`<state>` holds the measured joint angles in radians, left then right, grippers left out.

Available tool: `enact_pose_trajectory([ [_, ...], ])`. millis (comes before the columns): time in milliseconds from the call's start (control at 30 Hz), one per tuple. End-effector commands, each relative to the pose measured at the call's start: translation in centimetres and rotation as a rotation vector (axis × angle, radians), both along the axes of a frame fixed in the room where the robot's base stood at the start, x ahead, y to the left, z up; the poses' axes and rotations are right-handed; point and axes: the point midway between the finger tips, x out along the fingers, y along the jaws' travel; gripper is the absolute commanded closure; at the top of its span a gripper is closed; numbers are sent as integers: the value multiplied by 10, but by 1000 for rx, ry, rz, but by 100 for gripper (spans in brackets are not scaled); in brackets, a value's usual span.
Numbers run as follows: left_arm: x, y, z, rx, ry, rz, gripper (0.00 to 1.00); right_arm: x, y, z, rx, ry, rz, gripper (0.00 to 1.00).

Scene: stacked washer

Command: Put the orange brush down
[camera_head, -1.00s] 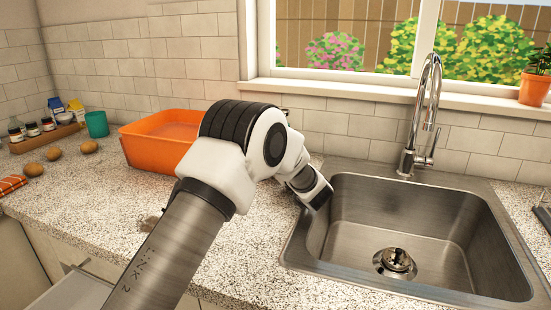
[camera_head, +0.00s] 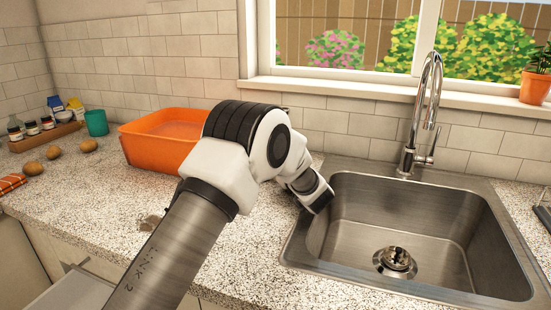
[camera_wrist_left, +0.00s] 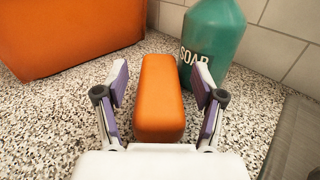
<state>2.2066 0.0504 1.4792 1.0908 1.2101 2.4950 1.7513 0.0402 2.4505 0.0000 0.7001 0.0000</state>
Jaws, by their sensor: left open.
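The orange brush (camera_wrist_left: 159,98) shows in the left wrist view as an orange block on the speckled counter, between the spread fingers of my left gripper (camera_wrist_left: 160,95). The fingers stand apart from it, with a gap on each side. My right gripper is in neither view.
A green soap bottle (camera_wrist_left: 212,40) stands close behind the brush on the right. An orange tub (camera_head: 160,145) is to the left, also in the left wrist view (camera_wrist_left: 65,35). The steel sink (camera_head: 345,240) is on the right.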

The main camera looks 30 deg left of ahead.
Motion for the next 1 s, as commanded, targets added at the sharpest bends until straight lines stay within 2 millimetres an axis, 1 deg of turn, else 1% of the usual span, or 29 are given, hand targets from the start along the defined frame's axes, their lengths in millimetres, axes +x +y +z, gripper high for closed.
enact_pose_trajectory([
  [33, -4, -10, -1, 4, 2, -5, 31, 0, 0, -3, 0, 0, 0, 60],
  [300, -42, -70, -1, 7, 2, -6, 31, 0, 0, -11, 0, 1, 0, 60],
  [433, -54, -90, 0, 4, 1, -4, 31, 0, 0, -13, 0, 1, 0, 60],
  [567, -60, -98, -1, 1, 0, -1, 31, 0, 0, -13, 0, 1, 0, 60],
  [1000, -60, -98, -1, 1, 0, -1, 31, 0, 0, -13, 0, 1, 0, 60],
])
